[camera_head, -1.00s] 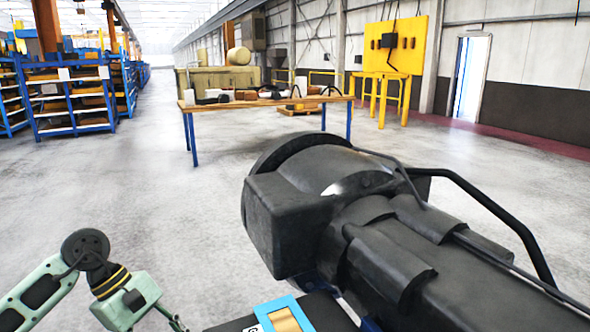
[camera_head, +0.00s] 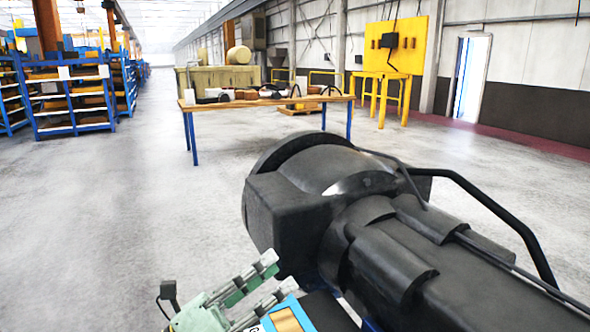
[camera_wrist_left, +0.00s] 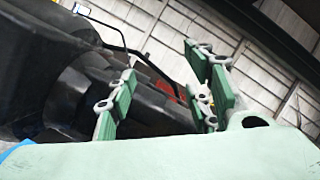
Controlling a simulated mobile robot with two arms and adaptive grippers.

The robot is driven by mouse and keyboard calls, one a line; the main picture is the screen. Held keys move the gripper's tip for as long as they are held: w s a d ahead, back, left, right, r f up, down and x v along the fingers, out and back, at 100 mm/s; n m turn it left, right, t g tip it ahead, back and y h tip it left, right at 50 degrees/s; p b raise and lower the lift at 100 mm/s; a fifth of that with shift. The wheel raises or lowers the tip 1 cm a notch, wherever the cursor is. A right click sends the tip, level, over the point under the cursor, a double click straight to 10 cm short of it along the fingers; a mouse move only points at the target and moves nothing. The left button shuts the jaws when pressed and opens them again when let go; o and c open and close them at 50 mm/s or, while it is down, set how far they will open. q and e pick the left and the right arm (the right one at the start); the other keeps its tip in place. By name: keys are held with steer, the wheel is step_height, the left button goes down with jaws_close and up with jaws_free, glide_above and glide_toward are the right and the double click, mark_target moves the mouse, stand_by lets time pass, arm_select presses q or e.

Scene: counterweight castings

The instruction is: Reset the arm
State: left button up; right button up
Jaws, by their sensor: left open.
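My left gripper (camera_head: 278,271) is at the bottom middle of the head view, with its pale green fingers pointing up and to the right. Its two fingers are apart, and nothing shows between them. In the left wrist view the gripper (camera_wrist_left: 160,78) also shows open, with a bare gap between the fingers. A large dark machine-like body (camera_head: 300,210) lies just beyond and right of the fingertips in the head view. I cannot tell if they touch. The dark body fills the left of the wrist view (camera_wrist_left: 40,60). My right gripper is not in view.
A blue-framed piece with a gold middle (camera_head: 287,319) is at the bottom edge beside the gripper. A wooden-topped table (camera_head: 225,104) with several small items stands further back. Blue shelving (camera_head: 72,125) is at left, a yellow stand (camera_head: 405,55) at right. The floor between is clear.

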arm_select(q)
steer(key=w+a+f+n+t+y, duration=0.2)
steer(key=a+f+n+t+y, duration=0.25)
steer(key=n, duration=0.55)
steer(key=w+a+f+n+t+y, duration=0.1)
steer(key=a+f+n+t+y, duration=0.15)
steer(key=a+n+y, duration=0.45)
steer(key=s+a+f+n+g+y, duration=0.2)
steer(key=f+n+y, duration=0.1)
steer(key=f+n, duration=0.3)
steer(key=s+a+f+n+g+y, duration=0.2)
steer(key=f+n+y, duration=0.2)
steer(key=f+n, duration=0.15)
steer(key=s+f+n+g, duration=0.55)
steer(key=s+f, duration=0.25)
steer(key=s, duration=0.5)
steer(key=s+f+n+g, duration=0.4)
steer(key=s+f+g, duration=0.35)
steer(key=s, duration=0.45)
step_height(320, 180, down, 27)
steer(key=s, duration=0.1)
steer(key=s+a+f+g, duration=0.1)
steer(key=s+a+f, duration=0.2)
steer(key=s+f, duration=1.3)
steer(key=shift+s+a+m, duration=0.15)
steer(key=shift+s+m, duration=0.25)
steer(key=shift+s, duration=0.25)
steer(key=shift+f, duration=0.1)
steer(key=shift+c, duration=0.5)
